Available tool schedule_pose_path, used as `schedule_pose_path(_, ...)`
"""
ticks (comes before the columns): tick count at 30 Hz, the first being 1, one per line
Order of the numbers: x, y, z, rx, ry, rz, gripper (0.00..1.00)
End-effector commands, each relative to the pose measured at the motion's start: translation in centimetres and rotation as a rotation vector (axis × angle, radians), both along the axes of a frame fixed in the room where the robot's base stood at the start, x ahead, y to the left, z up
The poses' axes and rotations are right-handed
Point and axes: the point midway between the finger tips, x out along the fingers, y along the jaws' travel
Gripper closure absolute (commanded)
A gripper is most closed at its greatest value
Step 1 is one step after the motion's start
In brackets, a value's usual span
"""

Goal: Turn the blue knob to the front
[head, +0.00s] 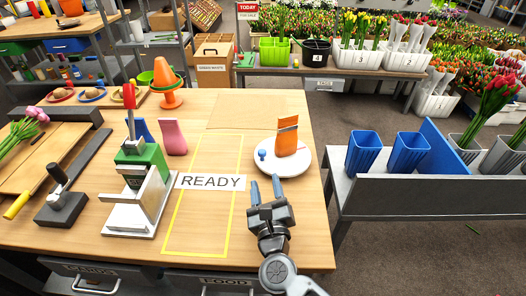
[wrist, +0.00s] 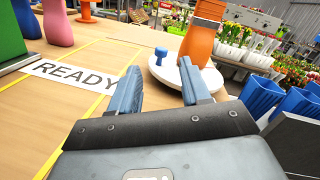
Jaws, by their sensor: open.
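A small blue knob (head: 262,154) stands at the left part of a round white plate (head: 297,166) on the wooden table. In the wrist view the blue knob (wrist: 161,52) stands up from the white plate (wrist: 172,70), beyond my fingers. An orange upright object (head: 287,136) stands on the plate, right of the knob; it also shows in the wrist view (wrist: 203,32). My gripper (head: 265,184) is open and empty, on the near side of the plate. In the wrist view its two blue-grey fingers (wrist: 160,88) are spread apart, with the knob beyond the gap between them.
A READY sign (head: 211,182) lies on the yellow-outlined area left of my gripper. A green and white press (head: 140,180) and a pink vase (head: 173,137) stand farther left. Blue buckets (head: 408,152) stand on a grey bench to the right. The outlined area is otherwise mostly clear.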

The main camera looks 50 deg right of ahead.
Motion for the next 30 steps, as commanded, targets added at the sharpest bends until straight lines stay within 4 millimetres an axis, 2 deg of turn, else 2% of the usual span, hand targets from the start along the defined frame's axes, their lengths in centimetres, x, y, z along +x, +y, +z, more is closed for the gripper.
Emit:
schedule_pose_path(1, 1.5, -1.2, -0.4, 0.072, -0.062, -0.027, 0.53)
schedule_pose_path(3, 2.8, -2.3, -0.8, 0.167, -0.134, -0.056, 0.53)
schedule_pose_path(9, 4.6, -4.0, -1.4, 0.296, -0.238, -0.098, 0.53)
schedule_pose_path(14, 5.6, -5.1, -1.3, 0.305, -0.244, -0.1, 0.53)
schedule_pose_path(24, 8.7, -8.9, -1.3, 0.302, -0.241, -0.099, 0.53)
schedule_pose_path(30, 9.5, -9.8, -1.4, 0.303, -0.242, -0.098, 0.53)
